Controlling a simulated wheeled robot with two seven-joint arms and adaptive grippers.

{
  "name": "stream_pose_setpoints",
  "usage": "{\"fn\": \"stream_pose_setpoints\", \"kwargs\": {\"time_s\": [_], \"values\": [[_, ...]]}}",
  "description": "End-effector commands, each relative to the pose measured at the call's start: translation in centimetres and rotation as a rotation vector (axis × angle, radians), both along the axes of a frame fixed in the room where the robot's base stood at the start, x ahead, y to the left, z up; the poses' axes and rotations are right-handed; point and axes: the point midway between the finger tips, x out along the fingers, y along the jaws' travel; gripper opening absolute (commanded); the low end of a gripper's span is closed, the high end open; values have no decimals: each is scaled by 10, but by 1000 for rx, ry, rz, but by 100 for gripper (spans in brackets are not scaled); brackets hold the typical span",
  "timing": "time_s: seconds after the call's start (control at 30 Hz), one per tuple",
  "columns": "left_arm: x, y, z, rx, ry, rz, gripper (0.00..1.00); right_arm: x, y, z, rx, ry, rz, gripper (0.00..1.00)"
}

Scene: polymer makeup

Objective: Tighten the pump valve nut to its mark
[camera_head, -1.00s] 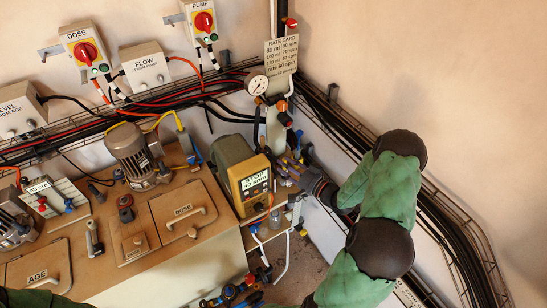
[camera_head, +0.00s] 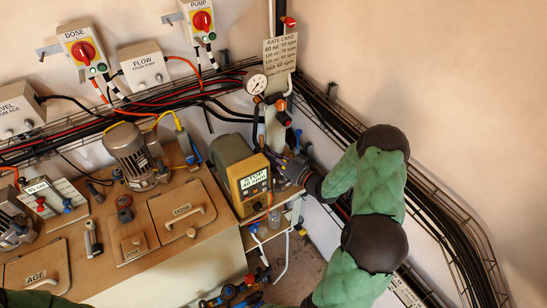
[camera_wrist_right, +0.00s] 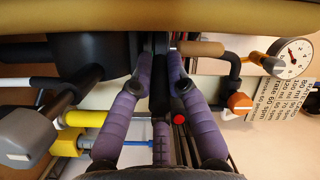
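The pump (camera_head: 247,178) is a grey-green housing with a yellow front and a lit display whose top word looks like STOP. My right gripper (camera_head: 283,167) is at the pump's right side, just right of the yellow front. In the right wrist view its purple padded fingers (camera_wrist_right: 161,72) lie on either side of a dark cylindrical part (camera_wrist_right: 159,92) under the pump's yellow edge (camera_wrist_right: 110,22). Whether they touch or grip this part is unclear. I cannot make out the valve nut or its mark for certain. My left gripper is out of view.
A pressure gauge (camera_head: 256,84) and a rate card (camera_head: 281,54) are above and behind the pump. Orange-handled valve parts (camera_wrist_right: 239,103) and pipes crowd the space around the right gripper. A cable tray (camera_head: 440,215) runs along the right wall.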

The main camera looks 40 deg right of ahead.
Motion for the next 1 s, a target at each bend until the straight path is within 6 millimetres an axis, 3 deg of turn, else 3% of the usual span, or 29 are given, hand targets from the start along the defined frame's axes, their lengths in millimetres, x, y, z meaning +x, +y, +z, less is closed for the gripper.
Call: {"fn": "stream_pose_setpoints", "kwargs": {"time_s": [0.27, 0.7, 1.0], "values": [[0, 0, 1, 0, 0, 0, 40, 0, 4, 1, 3, -2, -33, 0], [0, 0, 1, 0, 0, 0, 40, -1, 13, 1, 0, -2, -225, 0], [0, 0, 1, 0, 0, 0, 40, -1, 13, 1, -1, -1, -235, 0]]}}
